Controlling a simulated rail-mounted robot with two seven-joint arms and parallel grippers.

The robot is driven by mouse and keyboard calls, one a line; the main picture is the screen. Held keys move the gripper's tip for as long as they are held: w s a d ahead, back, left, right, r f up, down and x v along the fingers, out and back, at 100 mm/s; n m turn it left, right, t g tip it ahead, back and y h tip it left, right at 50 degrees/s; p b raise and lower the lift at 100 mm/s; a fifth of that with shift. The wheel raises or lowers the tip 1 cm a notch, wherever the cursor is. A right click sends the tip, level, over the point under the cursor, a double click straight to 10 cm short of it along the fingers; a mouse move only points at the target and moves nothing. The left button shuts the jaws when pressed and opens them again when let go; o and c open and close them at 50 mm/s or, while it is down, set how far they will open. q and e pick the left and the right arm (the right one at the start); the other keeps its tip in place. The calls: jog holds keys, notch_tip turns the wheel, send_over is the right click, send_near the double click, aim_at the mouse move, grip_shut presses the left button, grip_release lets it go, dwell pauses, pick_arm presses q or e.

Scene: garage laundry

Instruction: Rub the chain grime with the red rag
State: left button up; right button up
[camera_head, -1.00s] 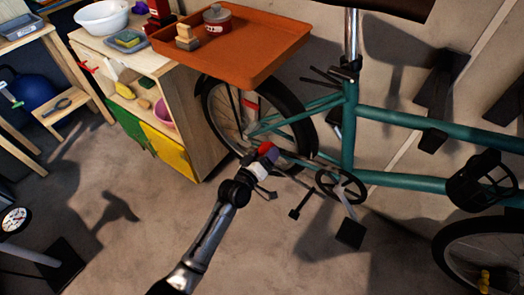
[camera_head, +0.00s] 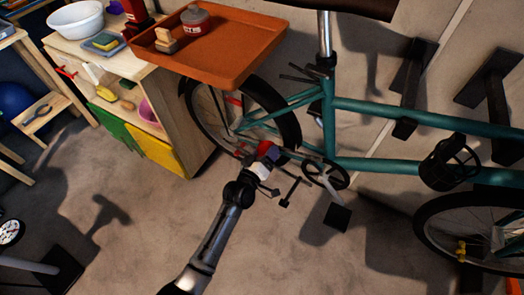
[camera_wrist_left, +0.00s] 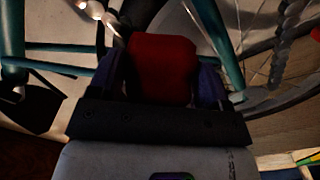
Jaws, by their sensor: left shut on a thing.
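My left gripper (camera_head: 268,155) is shut on the red rag (camera_head: 264,146), low beside the bicycle between its rear wheel and its crank. In the left wrist view the rag (camera_wrist_left: 163,68) is a dark red block between the fingers (camera_wrist_left: 160,82). The teal bicycle (camera_head: 392,112) stands along the wall, with its crank ring (camera_head: 345,177) just right of the gripper. The chain grime cannot be made out; the gripper and shadow cover much of the chain area. I cannot tell whether the rag touches the chain. My right gripper is not in view.
A pedal (camera_head: 337,217) sticks out to the right of my gripper. The concrete floor in front is mostly clear.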

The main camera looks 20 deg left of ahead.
aim_at(287, 152)
pick_arm(q)
jog(key=shift+s+d+r+p, duration=0.1)
jog(key=shift+d+r+p, duration=0.1)
jog(key=shift+d+p, duration=0.2)
jog(key=shift+s+d+r+p, duration=0.15)
jog(key=shift+d+p, duration=0.1)
jog(key=shift+d, duration=0.25)
jog(key=shift+s+d+r+p, duration=0.15)
jog(key=shift+d+p, duration=0.2)
jog(key=shift+d, duration=0.2)
jog(key=shift+s+d+r+p, duration=0.1)
jog(key=shift+d+p, duration=0.25)
jog(key=shift+d, duration=0.2)
jog(key=shift+s+d+r+p, duration=0.15)
jog(key=shift+d+p, duration=0.15)
jog(key=shift+d, duration=0.2)
jog(key=shift+s+d+p, duration=0.1)
jog(key=shift+d+p, duration=0.15)
jog(key=shift+d, duration=0.2)
